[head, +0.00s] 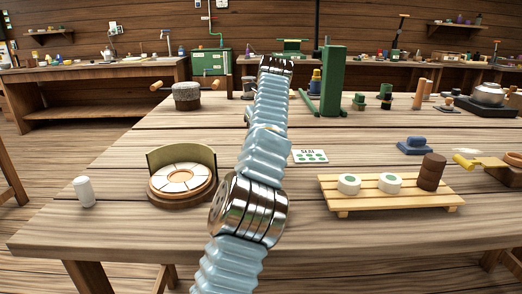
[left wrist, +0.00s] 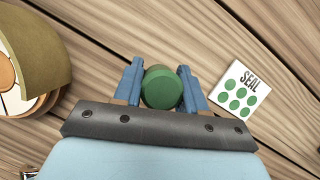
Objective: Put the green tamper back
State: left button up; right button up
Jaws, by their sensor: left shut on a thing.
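In the left wrist view the green tamper (left wrist: 162,88) shows as a round green top with a darker part to its right. It sits between the two blue fingers of my left gripper (left wrist: 160,78), which is shut on it. The wooden table lies beneath; I cannot tell how high the tamper is held. In the head view a pale blue ribbed arm of mine rises through the middle and hides the gripper and tamper. A white SEAL card (left wrist: 239,89) with green dots lies to the right of the gripper; it also shows in the head view (head: 310,156). My right gripper is not in view.
A round segmented dial with a curved olive wall (head: 181,156) stands left of my arm, with a white cylinder (head: 84,191) beside it. A slatted wooden rack (head: 400,197) holds white discs and brown pucks at right. A tall green stand (head: 333,80) is farther back.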

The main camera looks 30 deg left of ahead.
pick_arm(q)
jog(key=shift+w+f, duration=0.2)
jog(key=shift+f, duration=0.05)
jog(key=f+b, duration=0.1)
jog(key=f, duration=0.1)
jog(key=f+b, duration=0.1)
jog(key=f, duration=0.1)
jog(key=shift+w+a+b, duration=0.1)
jog(key=shift+w+b, duration=0.1)
jog(key=shift+b, duration=0.1)
jog(key=shift+r, duration=0.2)
jog(key=shift+f, duration=0.15)
jog(key=o, duration=1.1)
jog(key=shift+c, duration=0.2)
